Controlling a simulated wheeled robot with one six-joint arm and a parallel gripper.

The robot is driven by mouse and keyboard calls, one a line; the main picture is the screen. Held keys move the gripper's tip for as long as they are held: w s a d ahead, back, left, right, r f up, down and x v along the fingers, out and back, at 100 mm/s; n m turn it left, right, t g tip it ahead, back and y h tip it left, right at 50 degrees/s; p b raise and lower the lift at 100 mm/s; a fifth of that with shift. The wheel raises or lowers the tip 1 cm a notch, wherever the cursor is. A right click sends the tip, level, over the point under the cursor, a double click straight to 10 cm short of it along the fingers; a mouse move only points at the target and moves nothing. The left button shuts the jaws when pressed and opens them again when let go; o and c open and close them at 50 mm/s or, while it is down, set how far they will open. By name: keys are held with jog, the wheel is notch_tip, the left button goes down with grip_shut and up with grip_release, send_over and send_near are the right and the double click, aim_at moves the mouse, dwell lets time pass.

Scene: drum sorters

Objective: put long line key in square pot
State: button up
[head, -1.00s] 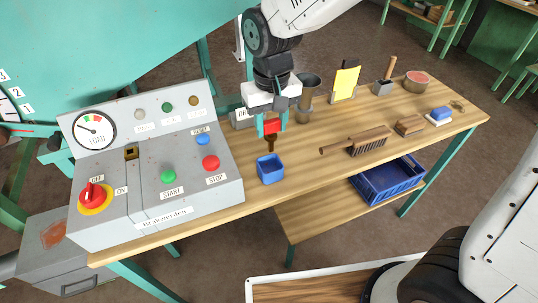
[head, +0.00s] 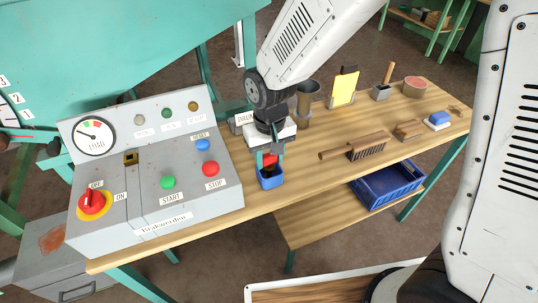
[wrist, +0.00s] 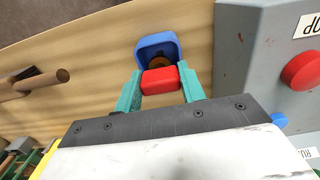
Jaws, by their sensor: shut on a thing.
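The key's red head (head: 269,159) is between the teal fingers of my gripper (head: 269,158), which is shut on it. In the wrist view the red head (wrist: 160,82) sits between the fingertips (wrist: 161,88). A brownish part of the key shows beyond it, against the pot's opening. The blue square pot (head: 270,181) stands on the bench directly under my gripper, and it also shows in the wrist view (wrist: 148,45). The key's lower end is hidden, so I cannot tell how deep it reaches or whether it touches the pot.
The grey control panel (head: 150,215) with buttons stands close left of the pot. A brush (head: 362,149) lies to the right. A metal cup (head: 305,100) and a yellow card (head: 344,88) stand behind. A blue crate (head: 385,187) is on the lower shelf.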

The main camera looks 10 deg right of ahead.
jog(key=o, duration=1)
jog(key=shift+r, duration=0.1)
notch_tip(320, 180, up, 12)
jog(key=shift+d+r, duration=0.1)
jog(key=s+d+r+m, duration=0.1)
jog(key=s+d+r, duration=0.1)
jog(key=s+d, duration=0.4)
jog(key=s+d+r+m, duration=0.1)
jog(key=s+d+r, duration=0.2)
jog(key=s+d, duration=0.4)
jog(key=s+d+r+m+t, duration=0.1)
jog(key=s+d+r, duration=0.2)
jog(key=s+d, duration=0.3)
jog(key=shift+s+d, duration=0.3)
jog(key=shift+d, duration=0.45)
